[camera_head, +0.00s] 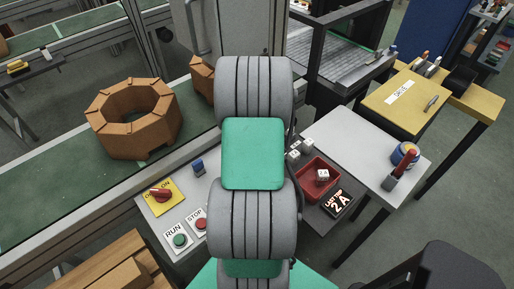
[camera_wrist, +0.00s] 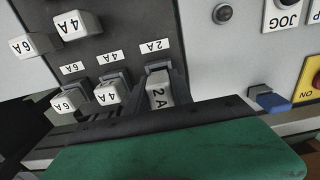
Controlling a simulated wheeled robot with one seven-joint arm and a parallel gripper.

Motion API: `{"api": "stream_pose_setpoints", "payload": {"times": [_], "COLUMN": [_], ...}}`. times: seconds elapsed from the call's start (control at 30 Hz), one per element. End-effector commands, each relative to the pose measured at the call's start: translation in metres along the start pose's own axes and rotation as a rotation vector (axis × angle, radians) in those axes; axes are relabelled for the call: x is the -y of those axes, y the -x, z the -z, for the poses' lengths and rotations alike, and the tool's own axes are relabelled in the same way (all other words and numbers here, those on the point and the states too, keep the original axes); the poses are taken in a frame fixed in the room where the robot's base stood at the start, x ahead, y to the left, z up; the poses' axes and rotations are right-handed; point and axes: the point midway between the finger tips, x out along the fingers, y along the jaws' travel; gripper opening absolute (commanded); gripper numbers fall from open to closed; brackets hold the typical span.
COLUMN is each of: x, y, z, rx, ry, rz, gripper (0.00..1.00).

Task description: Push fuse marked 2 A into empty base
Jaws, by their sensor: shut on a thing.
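In the wrist view the fuse marked 2 A (camera_wrist: 157,90) is a pale block at the front of the dark base under the 2 A label (camera_wrist: 154,46). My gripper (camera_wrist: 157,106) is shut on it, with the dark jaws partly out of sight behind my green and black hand. The fuse lines up with the base, but I cannot tell how deep it sits. To its left, fuses marked 4 A (camera_wrist: 110,93) and 6 A (camera_wrist: 69,101) sit at their labelled bases. In the head view my arm hides the gripper and the held fuse.
Spare 4 A (camera_wrist: 78,25) and 6 A (camera_wrist: 31,45) fuses stand close by. A blue switch (camera_wrist: 270,99) lies right of the bases.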

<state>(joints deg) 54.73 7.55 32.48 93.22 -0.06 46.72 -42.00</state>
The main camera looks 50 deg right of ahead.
Motion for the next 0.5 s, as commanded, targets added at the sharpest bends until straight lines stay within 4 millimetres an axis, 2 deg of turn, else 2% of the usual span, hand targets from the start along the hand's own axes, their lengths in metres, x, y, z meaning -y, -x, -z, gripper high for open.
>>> {"api": "stream_pose_setpoints", "payload": {"times": [0.5], "x": [0.0], "y": [-0.01], "z": [0.0], "rx": [0.0], "ry": [0.0], "rz": [0.0], "gripper": [0.0]}}
